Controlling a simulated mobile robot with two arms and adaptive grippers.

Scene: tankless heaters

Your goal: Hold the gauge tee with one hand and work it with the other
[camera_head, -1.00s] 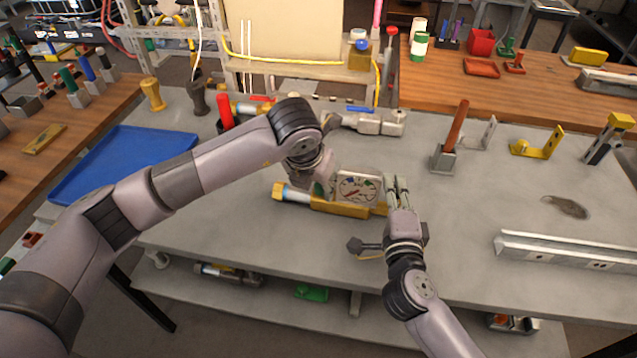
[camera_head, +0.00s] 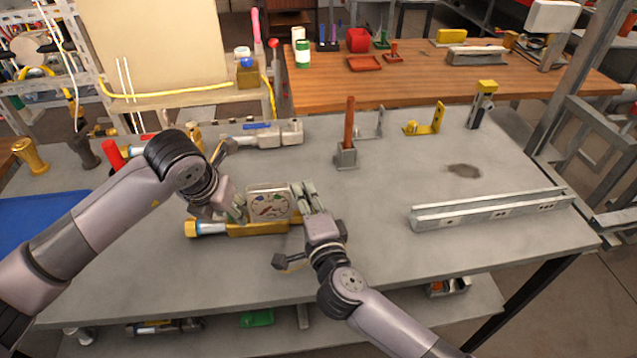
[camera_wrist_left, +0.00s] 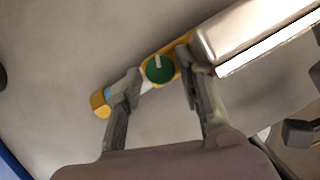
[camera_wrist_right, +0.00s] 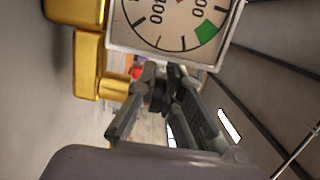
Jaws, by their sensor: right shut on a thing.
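The gauge tee (camera_head: 257,229) lies on the grey bench, a yellow body with a blue-and-white pipe piece at its left end and a square dial gauge (camera_head: 268,205) standing on it. My right gripper (camera_head: 304,192) is at the gauge's right side, shut on the gauge tee; the right wrist view shows its fingers (camera_wrist_right: 160,88) closed at a small dark part beside the dial. My left gripper (camera_head: 236,209) is over the tee's left part. In the left wrist view its fingers (camera_wrist_left: 158,75) are apart, on either side of a green round knob (camera_wrist_left: 160,68) with a white mark; contact is unclear.
A grey holder with an orange-brown handle (camera_head: 349,126) stands behind to the right. A metal channel (camera_head: 490,209) lies at the right. A grey fitting with a blue handle (camera_head: 262,133) lies behind. A blue tray (camera_head: 40,222) is at the left. The front bench is mostly clear.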

